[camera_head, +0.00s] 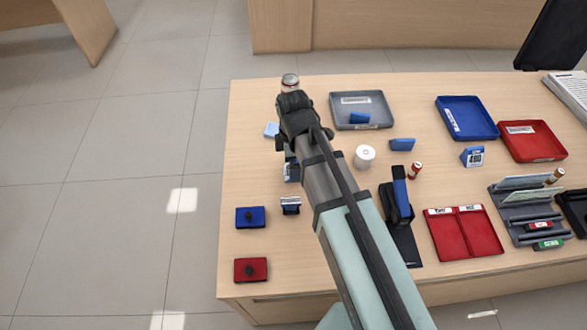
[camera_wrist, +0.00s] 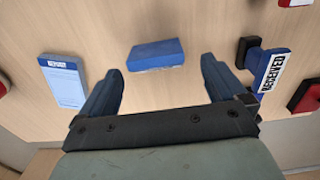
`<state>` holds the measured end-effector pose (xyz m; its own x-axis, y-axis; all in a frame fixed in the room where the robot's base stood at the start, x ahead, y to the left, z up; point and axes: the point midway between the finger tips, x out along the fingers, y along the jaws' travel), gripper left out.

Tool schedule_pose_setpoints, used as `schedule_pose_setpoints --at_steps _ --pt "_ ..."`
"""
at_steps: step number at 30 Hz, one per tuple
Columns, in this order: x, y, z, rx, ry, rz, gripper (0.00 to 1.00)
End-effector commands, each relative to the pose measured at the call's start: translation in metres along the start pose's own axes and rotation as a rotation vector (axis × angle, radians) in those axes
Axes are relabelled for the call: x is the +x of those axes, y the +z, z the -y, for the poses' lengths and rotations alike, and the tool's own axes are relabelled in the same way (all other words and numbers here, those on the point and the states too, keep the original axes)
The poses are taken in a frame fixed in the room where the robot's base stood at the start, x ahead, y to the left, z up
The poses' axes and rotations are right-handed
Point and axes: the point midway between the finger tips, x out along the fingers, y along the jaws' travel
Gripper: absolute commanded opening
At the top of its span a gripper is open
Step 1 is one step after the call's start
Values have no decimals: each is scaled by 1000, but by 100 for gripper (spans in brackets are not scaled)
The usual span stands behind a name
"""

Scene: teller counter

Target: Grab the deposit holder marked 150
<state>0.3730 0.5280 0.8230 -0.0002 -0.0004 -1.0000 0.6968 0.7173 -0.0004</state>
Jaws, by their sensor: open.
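My gripper shows at the bottom of the wrist view (camera_wrist: 160,85), with its two blue-grey fingers apart and nothing between them. A plain blue block (camera_wrist: 155,54) lies on the counter beyond the fingertips; no marking shows on it. In the head view my arm hides most of the gripper and the counter under it. A small blue holder with a white number label (camera_head: 472,156) stands at the right between the blue and red trays; I cannot read its number surely. Another small blue block (camera_head: 402,144) lies right of the white roll, with no readable mark.
A light blue labelled pad (camera_wrist: 63,80) and a blue labelled stamp (camera_wrist: 268,75) flank the block. The grey tray (camera_head: 375,97), blue tray (camera_head: 480,130), red tray (camera_head: 545,155), white roll (camera_head: 364,156) and blue-black stapler-like device (camera_head: 399,195) crowd the counter.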

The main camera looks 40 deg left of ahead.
Motion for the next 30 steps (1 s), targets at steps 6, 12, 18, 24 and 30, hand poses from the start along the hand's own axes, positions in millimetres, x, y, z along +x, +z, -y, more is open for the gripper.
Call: schedule_pose_setpoints --at_steps 6,12,18,24,30 --pt "26 1 -3 0 -1 0 98" --pt "36 1 -3 0 0 0 98" --pt "36 1 -3 0 0 0 96" --pt "36 1 -3 0 1 0 77" --pt "35 1 -3 0 0 0 58"
